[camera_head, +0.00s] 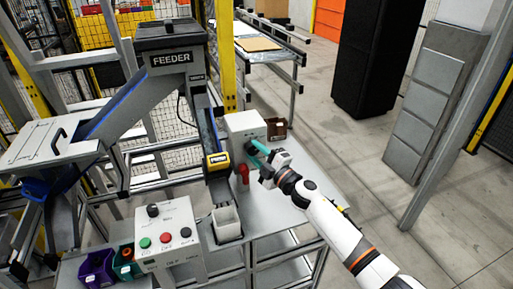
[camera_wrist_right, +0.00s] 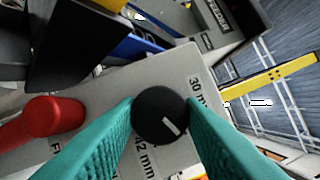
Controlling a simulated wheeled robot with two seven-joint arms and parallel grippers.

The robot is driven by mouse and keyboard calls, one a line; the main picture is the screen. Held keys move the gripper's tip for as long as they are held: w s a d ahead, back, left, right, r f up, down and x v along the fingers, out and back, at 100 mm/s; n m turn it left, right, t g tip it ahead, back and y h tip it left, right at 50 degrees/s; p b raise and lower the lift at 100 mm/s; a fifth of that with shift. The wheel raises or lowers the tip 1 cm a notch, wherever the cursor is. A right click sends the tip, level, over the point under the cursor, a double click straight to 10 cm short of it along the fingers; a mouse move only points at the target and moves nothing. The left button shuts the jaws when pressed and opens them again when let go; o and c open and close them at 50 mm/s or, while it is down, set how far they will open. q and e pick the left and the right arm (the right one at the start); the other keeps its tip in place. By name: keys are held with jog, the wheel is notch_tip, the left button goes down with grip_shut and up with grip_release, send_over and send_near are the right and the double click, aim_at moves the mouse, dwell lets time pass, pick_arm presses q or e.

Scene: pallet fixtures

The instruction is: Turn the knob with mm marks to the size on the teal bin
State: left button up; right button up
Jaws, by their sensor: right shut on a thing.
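The black knob (camera_wrist_right: 155,112) sits on a light grey panel (camera_wrist_right: 95,88) and has a white pointer line. The pointer aims to the lower right in the right wrist view, between a "30 m…" label (camera_wrist_right: 197,88) and a partly hidden label ending in "2 mm" (camera_wrist_right: 146,160). My right gripper (camera_wrist_right: 161,108) has its teal fingers closed on the knob's two sides. In the head view, my right gripper (camera_head: 258,151) is at the grey box (camera_head: 242,126), and hides the knob. A teal bin (camera_head: 136,272) stands at the lower left; its size mark is not legible. My left gripper is out of view.
A red knob (camera_wrist_right: 55,117) sits beside the black knob. A control box (camera_head: 168,222) with buttons stands at the front, near a purple bin (camera_head: 97,268). The feeder (camera_head: 170,58) rises at left.

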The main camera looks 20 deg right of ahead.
jog(key=shift+n+p, duration=0.4)
jog(key=shift+n, duration=0.2)
jog(key=shift+f, duration=0.1)
jog(key=o, duration=1)
jog(key=shift+s, duration=0.1)
jog(key=b+v, duration=0.3)
jog(key=v, duration=0.9)
jog(key=shift+r+b, duration=0.25)
jog(key=shift+b, duration=0.1)
jog(key=shift+d, duration=0.1)
